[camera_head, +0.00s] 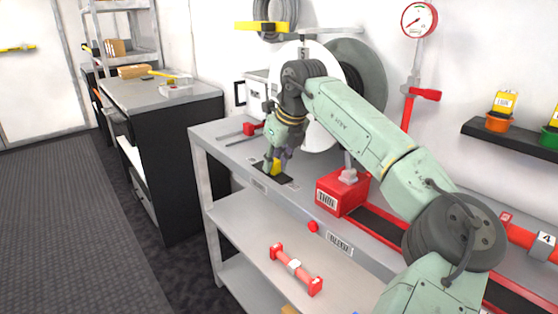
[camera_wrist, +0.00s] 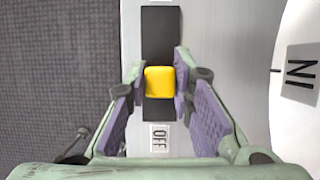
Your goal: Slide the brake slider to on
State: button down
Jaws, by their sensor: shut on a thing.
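The brake slider is a yellow block (camera_wrist: 159,82) on a dark track (camera_wrist: 159,38) in the wrist view. An "OFF" label (camera_wrist: 159,138) sits at the near end of the track, and the block is at the part of the track close to it. A second pale label shows at the top edge, its text cut off. My gripper (camera_wrist: 161,85) has its two purple-padded fingers on the left and right sides of the yellow block, shut on it. In the head view my gripper (camera_head: 279,156) reaches down to the yellow block (camera_head: 274,167) on the grey bench top.
A large white reel disc (camera_head: 322,110) stands close behind my gripper. A red box (camera_head: 341,193) sits to the right on the bench, and a red-handled lever (camera_head: 250,129) lies to the left. A grey bench (camera_head: 215,141) edge runs along the front, with open floor beyond.

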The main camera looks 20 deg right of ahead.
jog(key=w, duration=0.1)
jog(key=w+a+p, duration=0.1)
jog(key=w, duration=0.2)
jog(key=shift+w+a+r+p, duration=0.2)
jog(key=shift+a+p, duration=0.1)
jog(key=shift+p, duration=0.1)
jog(key=c, duration=1.5)
grip_release()
jog(key=shift+f, duration=0.15)
jog(key=shift+o, duration=0.5)
jog(key=v, duration=1.2)
jog(key=shift+w, duration=0.1)
